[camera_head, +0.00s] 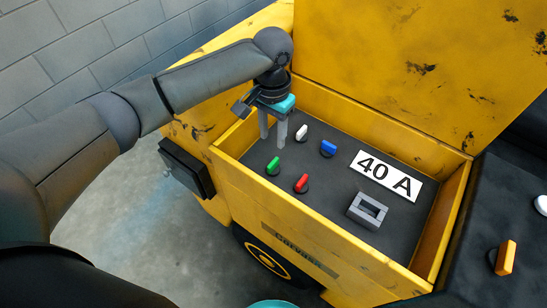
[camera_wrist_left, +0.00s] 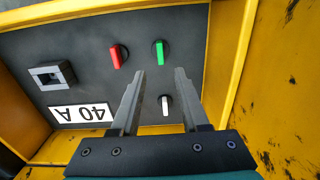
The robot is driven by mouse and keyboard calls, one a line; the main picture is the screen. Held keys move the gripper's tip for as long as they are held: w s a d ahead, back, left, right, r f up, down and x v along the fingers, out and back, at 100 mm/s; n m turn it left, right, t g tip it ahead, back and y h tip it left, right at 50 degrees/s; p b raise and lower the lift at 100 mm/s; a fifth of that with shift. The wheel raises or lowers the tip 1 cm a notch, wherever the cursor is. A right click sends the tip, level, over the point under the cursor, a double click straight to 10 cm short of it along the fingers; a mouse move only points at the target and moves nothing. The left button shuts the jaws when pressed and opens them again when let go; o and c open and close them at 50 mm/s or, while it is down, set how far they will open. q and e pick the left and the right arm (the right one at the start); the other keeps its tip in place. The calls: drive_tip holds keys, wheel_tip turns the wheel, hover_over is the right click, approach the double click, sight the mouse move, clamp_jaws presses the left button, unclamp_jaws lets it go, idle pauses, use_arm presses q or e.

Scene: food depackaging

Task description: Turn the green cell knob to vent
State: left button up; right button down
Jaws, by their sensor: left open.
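The green knob (camera_head: 273,166) is on the dark panel inside the yellow box, near its front left corner. It also shows in the left wrist view (camera_wrist_left: 160,52), just beyond my fingertips. My left gripper (camera_head: 273,140) points down over the left side of the panel, behind the green knob in the head view. It is open and empty; in the left wrist view its two fingers (camera_wrist_left: 158,78) stand apart, with the white knob (camera_wrist_left: 165,104) between them in the picture. No contact with the green knob shows. My right gripper is not in view.
Near the green knob are a red knob (camera_head: 301,184), a white knob (camera_head: 301,133) and a blue knob (camera_head: 328,148). A "40 A" label (camera_head: 387,174) and a grey square socket (camera_head: 367,210) lie to the right. Yellow walls (camera_head: 300,215) surround the panel.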

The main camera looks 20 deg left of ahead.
sight(273, 162)
use_arm(q)
wheel_tip(273, 162, down, 11)
drive_tip(key=shift+r+b, duration=0.2)
drive_tip(key=shift+b, duration=0.95)
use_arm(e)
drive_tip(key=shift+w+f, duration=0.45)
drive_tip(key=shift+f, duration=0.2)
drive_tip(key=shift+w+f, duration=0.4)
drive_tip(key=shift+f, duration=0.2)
use_arm(q)
clamp_jaws()
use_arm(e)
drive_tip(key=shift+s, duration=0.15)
